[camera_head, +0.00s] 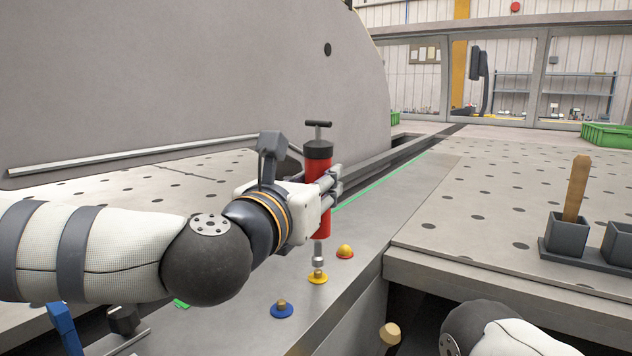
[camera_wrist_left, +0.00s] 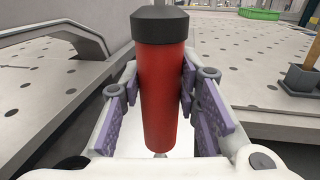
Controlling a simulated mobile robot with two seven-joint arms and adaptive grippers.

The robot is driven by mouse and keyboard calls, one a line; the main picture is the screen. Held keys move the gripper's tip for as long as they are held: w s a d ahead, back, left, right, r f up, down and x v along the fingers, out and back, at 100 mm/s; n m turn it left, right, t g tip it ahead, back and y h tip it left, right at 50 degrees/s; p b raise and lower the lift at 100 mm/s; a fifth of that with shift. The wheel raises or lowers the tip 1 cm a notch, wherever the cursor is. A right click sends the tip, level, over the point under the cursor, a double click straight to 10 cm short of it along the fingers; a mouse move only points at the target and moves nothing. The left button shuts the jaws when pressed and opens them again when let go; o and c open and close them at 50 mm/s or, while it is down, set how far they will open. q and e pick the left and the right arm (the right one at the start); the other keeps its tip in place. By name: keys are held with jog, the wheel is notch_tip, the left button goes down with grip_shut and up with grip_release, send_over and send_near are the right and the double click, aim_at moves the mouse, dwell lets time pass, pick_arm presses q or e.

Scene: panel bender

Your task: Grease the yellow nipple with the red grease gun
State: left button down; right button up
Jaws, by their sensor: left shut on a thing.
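The red grease gun (camera_head: 319,207) stands upright, with a black cap and T-handle on top and a metal nozzle below. My left gripper (camera_head: 331,187) is shut around its red barrel. In the left wrist view the barrel (camera_wrist_left: 163,95) sits between the finger pads. The yellow nipple (camera_head: 318,278), a brass tip on a yellow disc, is directly below the nozzle in the head view. The nozzle end is very close to its tip; I cannot tell whether they touch. My right gripper is not in view; only part of that arm shows at bottom right.
Grey holders (camera_head: 565,236), one with a wooden handle (camera_head: 576,188), stand on the right-hand perforated table. A large grey panel (camera_head: 200,80) rises behind.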

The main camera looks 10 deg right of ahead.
aim_at(316, 142)
pick_arm(q)
jog(key=shift+f, duration=0.7)
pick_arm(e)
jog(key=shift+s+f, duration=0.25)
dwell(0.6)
pick_arm(q)
jog(key=shift+r, duration=0.1)
